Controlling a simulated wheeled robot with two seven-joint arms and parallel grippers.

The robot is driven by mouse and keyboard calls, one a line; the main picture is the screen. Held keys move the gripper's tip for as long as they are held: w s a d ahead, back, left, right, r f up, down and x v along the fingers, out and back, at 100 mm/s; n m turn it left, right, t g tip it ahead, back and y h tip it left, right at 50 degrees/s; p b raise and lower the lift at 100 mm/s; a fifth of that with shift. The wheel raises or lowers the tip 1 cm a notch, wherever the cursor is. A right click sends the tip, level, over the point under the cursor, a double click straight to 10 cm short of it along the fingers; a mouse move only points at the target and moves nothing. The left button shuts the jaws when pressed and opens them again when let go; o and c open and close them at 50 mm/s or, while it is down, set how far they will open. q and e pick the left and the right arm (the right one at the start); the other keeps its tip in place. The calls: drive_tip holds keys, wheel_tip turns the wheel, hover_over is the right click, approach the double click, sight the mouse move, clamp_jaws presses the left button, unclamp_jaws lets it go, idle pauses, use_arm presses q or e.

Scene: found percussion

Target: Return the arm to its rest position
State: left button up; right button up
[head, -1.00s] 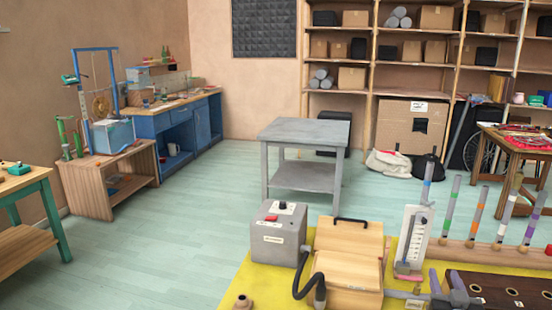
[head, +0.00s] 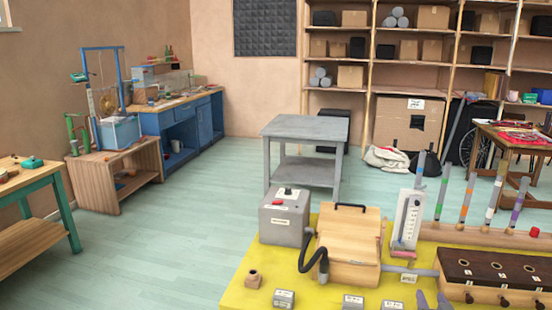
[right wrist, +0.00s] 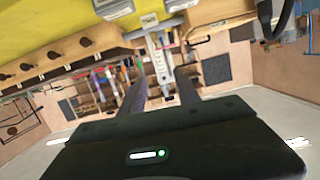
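My right gripper (head: 432,301) shows at the bottom edge of the head view, only as two grey fingertips with a gap between them. In the right wrist view its fingers (right wrist: 160,92) stand apart with nothing between them. It is on the near side of the yellow table (head: 238,293), near a wooden block with dark holes (head: 490,268). The rest of the right arm is out of the head view. My left gripper is in neither view.
The yellow table holds a grey box (head: 285,216), a wooden bellows-like box (head: 345,250) with a black hose, a white gauge stand (head: 408,220), coloured tubes (head: 467,198) and small labelled blocks (head: 353,301). A grey table (head: 306,128) stands behind. The floor at left is clear.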

drive_tip(key=s+a+f+n+g+y, duration=0.1)
drive_tip(key=s+a+f+g+y, duration=0.3)
drive_tip(key=a+f, duration=0.65)
drive_tip(key=s+a+f+g+y, duration=0.2)
drive_tip(key=s+a+f+g, duration=0.3)
drive_tip(key=a+f, duration=0.6)
drive_tip(key=s+a+f+g+y, duration=0.1)
drive_tip(key=s+a+f, duration=0.4)
drive_tip(key=s, duration=0.5)
drive_tip(key=s+a+f+n+g+y, duration=0.1)
drive_tip(key=s+a+f+g, duration=0.3)
drive_tip(key=s+a, duration=0.5)
drive_tip(key=shift+s+a+f+n+y, duration=0.35)
drive_tip(key=shift+a+f+y, duration=0.25)
drive_tip(key=shift+a+f, duration=0.25)
